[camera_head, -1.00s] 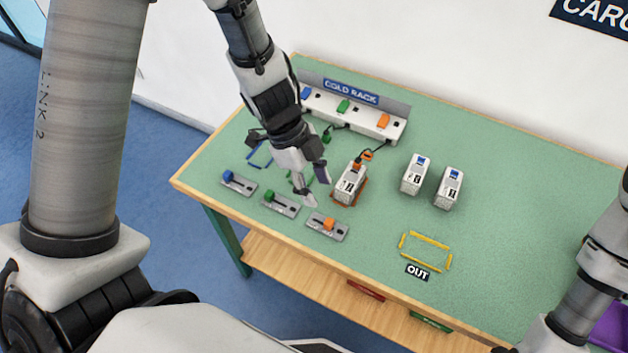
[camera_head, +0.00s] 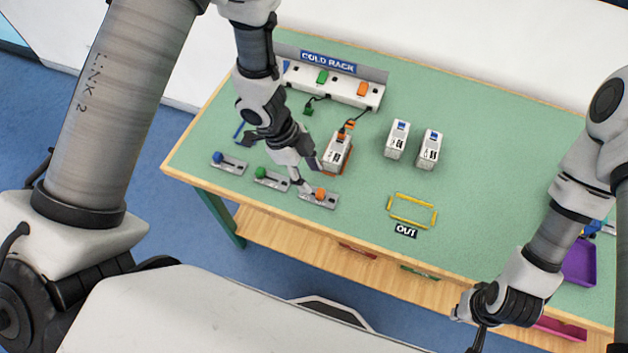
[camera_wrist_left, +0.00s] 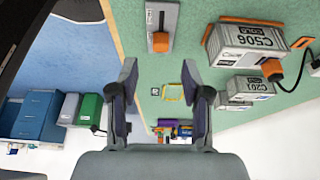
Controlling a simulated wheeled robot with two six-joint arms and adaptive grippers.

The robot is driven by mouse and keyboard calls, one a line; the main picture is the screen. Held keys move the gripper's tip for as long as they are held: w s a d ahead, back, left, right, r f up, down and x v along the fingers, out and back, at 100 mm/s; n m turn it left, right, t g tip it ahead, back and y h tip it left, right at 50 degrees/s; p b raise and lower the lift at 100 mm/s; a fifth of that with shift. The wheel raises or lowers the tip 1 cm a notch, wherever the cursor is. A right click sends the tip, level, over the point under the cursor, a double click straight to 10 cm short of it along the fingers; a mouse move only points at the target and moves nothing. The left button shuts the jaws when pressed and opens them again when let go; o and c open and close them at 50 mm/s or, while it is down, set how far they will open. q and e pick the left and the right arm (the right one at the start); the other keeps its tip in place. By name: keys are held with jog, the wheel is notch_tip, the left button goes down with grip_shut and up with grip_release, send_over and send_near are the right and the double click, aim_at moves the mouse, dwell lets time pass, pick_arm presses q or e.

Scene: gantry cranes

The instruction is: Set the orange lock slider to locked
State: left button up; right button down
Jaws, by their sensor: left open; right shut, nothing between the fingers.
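The orange lock slider (camera_head: 320,193) sits on a small grey plate (camera_head: 332,203) near the table's front edge. The wrist view shows its orange knob (camera_wrist_left: 160,42) on the plate, with a dark slot running away above it. No lock marking is readable. My left gripper (camera_head: 311,174) is open and empty, just behind and left of the knob in the head view. In the wrist view its open fingers (camera_wrist_left: 160,68) stand below the knob, which is not between them. My right gripper (camera_head: 476,322) is shut and empty, low at the right in front of the table.
Green (camera_head: 261,173) and blue (camera_head: 217,157) sliders lie left of the orange one. Two more boxes (camera_head: 397,139) and a yellow outline (camera_head: 412,210) are to the right, with clear table between.

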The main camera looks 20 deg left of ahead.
aim_at(319, 191)
pick_arm(q)
jog(key=x, duration=0.5)
jog(key=shift+d+f+b, duration=0.15)
jog(key=shift+f+b, duration=0.05)
jog(key=shift+b, duration=0.1)
jog(key=shift+f, duration=0.45)
jog(key=shift+d+r, duration=0.1)
